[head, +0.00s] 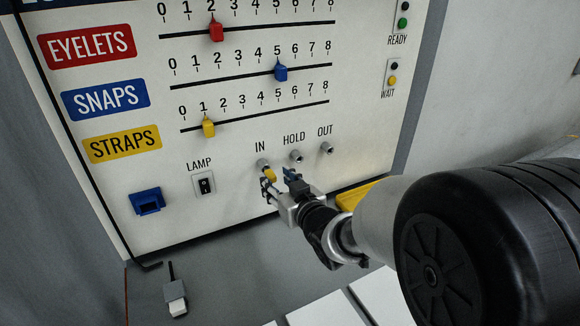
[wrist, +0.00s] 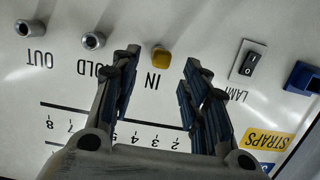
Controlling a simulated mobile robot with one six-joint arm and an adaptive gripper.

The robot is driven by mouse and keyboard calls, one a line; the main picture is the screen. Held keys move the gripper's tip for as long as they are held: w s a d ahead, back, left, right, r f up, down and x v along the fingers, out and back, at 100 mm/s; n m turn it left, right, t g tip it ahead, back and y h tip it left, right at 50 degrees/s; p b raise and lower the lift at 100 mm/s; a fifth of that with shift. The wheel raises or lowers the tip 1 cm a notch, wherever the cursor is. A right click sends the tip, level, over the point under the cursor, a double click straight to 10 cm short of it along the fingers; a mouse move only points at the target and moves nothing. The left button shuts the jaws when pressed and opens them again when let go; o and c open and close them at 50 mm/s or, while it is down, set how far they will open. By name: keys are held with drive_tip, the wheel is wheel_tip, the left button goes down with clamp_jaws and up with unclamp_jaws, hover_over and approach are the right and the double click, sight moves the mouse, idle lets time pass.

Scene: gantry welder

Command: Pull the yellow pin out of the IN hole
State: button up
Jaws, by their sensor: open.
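The yellow pin (head: 269,175) sits in the IN hole (head: 263,163) of the white panel, at the left of the row of three holes. In the wrist view, which shows the panel upside down, the pin's head (wrist: 161,57) lies at the top centre. My gripper (head: 278,178) is open in front of the panel, close to the pin. In the wrist view its two blue-padded fingers (wrist: 161,65) stand apart, with the pin appearing between their tips. The fingers do not visibly grip the pin; their exact depth to it cannot be told. The pin's shaft is hidden.
The empty HOLD (head: 297,156) and OUT (head: 327,148) sockets lie right of IN. A LAMP switch (head: 204,184) and blue holder (head: 149,202) are to the left. Three sliders with red, blue and yellow knobs (head: 208,128) are above. A yellow object (head: 354,194) lies behind my arm.

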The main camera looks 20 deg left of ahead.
sight(274, 178)
drive_tip(key=x, duration=0.4)
drive_tip(key=shift+w+a, duration=0.25)
drive_tip(key=shift+a, duration=0.1)
drive_tip(key=shift+c, duration=0.4)
clamp_jaws()
drive_tip(key=shift+s+d+f+b, duration=0.1)
drive_tip(key=shift+d+b, duration=0.1)
drive_tip(key=shift+b, duration=0.1)
drive_tip(key=shift+f+b+v, duration=0.15)
drive_tip(key=shift+b+v, duration=0.15)
drive_tip(key=shift+v, duration=0.55)
drive_tip(key=shift+f+b+v, duration=0.2)
drive_tip(key=shift+b+v, duration=0.1)
drive_tip(key=shift+v, duration=0.6)
drive_tip(key=shift+f+b+v, duration=0.15)
drive_tip(key=shift+b+v, duration=0.15)
drive_tip(key=shift+v, duration=0.55)
drive_tip(key=shift+s+d, duration=0.2)
drive_tip(key=shift+d, duration=0.05)
